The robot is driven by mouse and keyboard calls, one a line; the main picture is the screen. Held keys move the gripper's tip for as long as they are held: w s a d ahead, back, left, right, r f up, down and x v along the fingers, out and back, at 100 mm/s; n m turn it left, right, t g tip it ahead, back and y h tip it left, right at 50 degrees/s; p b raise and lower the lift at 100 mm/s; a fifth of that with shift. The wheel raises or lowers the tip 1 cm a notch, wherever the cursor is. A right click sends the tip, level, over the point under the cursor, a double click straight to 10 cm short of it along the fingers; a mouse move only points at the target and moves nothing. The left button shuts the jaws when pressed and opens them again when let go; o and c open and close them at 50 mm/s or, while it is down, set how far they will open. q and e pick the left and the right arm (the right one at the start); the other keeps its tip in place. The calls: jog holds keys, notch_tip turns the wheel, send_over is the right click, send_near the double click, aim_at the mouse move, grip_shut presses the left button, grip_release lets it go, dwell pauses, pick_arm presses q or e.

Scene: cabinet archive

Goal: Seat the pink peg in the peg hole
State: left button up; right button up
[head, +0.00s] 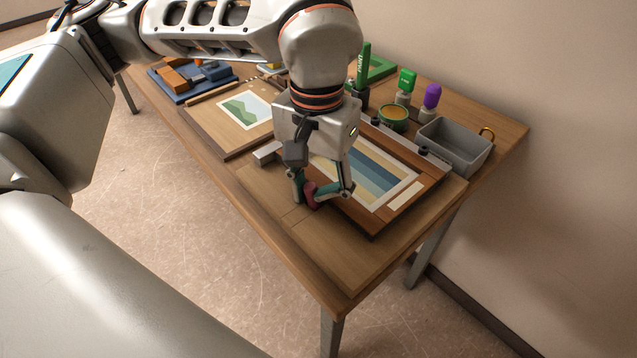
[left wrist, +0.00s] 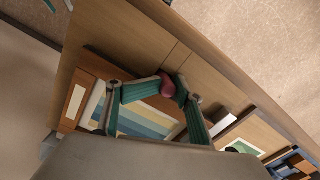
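The pink peg (head: 310,194) is dark pink and rounded, between the fingertips of my left gripper (head: 322,193), just above or at the bare wooden surface beside the striped picture's frame. In the left wrist view the pink peg (left wrist: 168,87) sits between the two green-padded fingertips (left wrist: 169,90), which close on it from both sides. Its lower end is hidden, so I cannot tell whether it touches the wood. I cannot make out the peg hole in either view. My right gripper is not in view.
A framed striped picture (head: 372,178) lies beside the gripper. A grey bin (head: 455,146), a green-topped tin (head: 393,116), and green (head: 407,80) and purple (head: 432,95) handled tools stand along the wall side. A landscape picture (head: 243,109) lies farther back. The near table end is clear.

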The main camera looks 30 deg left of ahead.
aim_at(315, 188)
pick_arm(q)
jog(key=shift+a, duration=0.1)
jog(key=shift+r, duration=0.15)
jog(key=shift+r, duration=0.1)
jog(key=shift+r, duration=0.2)
notch_tip(315, 188, up, 13)
jog(key=p, duration=0.2)
dwell(0.5)
